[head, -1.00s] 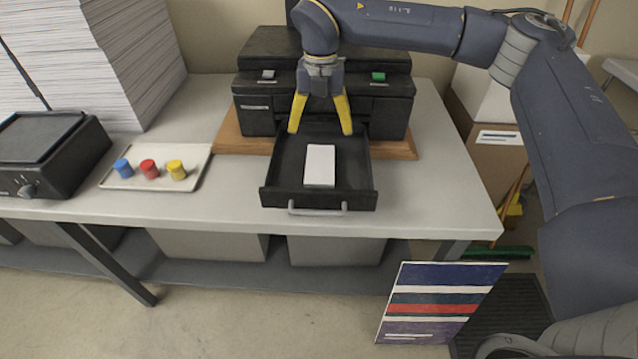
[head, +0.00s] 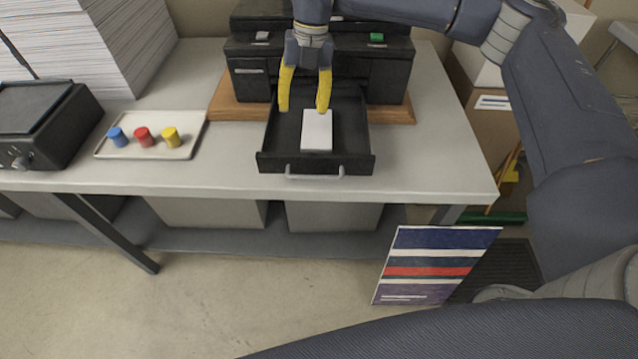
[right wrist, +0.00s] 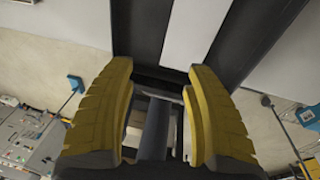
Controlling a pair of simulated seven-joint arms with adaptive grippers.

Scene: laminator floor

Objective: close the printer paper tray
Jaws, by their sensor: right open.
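The black printer (head: 385,75) stands on a wooden board on the table. Its paper tray (head: 346,163) is pulled out toward me, with a light grey handle (head: 314,174) on its front. A white paper stack (head: 316,132) lies in it. My right gripper (head: 303,108), with yellow fingers, is open and empty in front of the printer and appears above the tray, behind its front wall. In the right wrist view the open fingers (right wrist: 160,75) point toward the tray, with the paper (right wrist: 197,33) beyond them. I cannot tell whether they touch anything. My left gripper is not in view.
A pale dish (head: 190,148) with blue, red and yellow pots sits left of the tray. A black machine (head: 45,125) and tall paper stacks (head: 60,40) are farther left. The table front (head: 230,180) near the tray is clear. A striped board (head: 435,265) leans below.

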